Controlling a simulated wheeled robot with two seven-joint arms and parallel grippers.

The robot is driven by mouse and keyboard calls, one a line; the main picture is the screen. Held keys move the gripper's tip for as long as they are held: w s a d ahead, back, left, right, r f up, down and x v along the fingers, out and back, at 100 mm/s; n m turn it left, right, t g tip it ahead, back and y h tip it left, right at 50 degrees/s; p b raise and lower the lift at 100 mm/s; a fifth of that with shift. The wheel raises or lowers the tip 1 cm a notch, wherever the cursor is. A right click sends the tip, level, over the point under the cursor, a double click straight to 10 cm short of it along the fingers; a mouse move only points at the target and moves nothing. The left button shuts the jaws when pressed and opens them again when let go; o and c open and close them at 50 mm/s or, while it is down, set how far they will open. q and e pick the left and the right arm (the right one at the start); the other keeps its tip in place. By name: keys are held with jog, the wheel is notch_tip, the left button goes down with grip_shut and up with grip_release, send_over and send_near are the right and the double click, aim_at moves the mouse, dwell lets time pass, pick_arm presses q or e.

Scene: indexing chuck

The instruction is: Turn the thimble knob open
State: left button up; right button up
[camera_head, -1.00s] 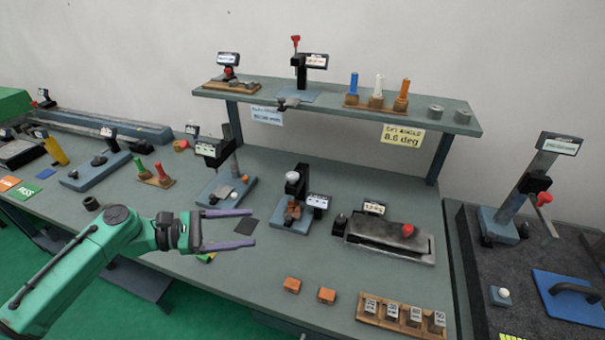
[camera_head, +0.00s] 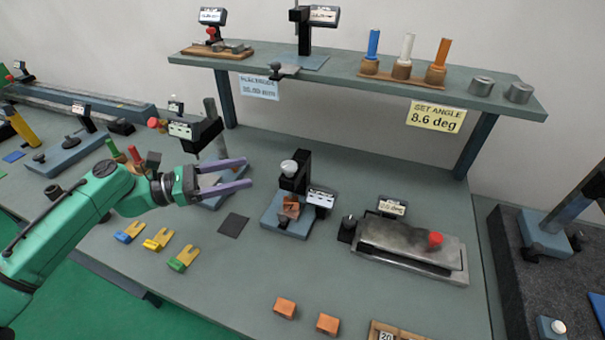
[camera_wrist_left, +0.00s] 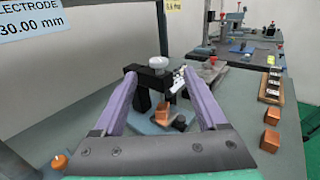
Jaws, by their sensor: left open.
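A pale round knob (camera_head: 289,167) tops a black stand (camera_head: 300,180) on a small blue base (camera_head: 270,222); I take it for the thimble knob. An orange block (camera_head: 290,208) sits below it in the stand, with a small display (camera_head: 321,198) at its right. My left gripper (camera_head: 246,174) is open and empty, left of the knob and apart from it, fingers pointing right toward the stand. In the left wrist view the knob (camera_wrist_left: 157,62) shows between and beyond the fingertips. My right gripper is out of view.
A grey plate fixture (camera_head: 410,245) with a red knob (camera_head: 435,240) stands to the right. Two orange blocks (camera_head: 284,307) lie in front. Blue, yellow and green forked pieces (camera_head: 157,239) lie below my left arm. A shelf (camera_head: 350,78) spans the back.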

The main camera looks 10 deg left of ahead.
aim_at(289, 170)
pick_arm(q)
jog(key=f+p+x, duration=0.1)
jog(key=p+x, duration=0.3)
jog(key=x, duration=1)
jog(key=shift+w+d+f, duration=0.2)
jog(key=shift+w+d, duration=0.05)
jog(key=shift+w, duration=0.05)
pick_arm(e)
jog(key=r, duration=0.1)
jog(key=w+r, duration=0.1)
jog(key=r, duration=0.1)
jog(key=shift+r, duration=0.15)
pick_arm(q)
grip_shut()
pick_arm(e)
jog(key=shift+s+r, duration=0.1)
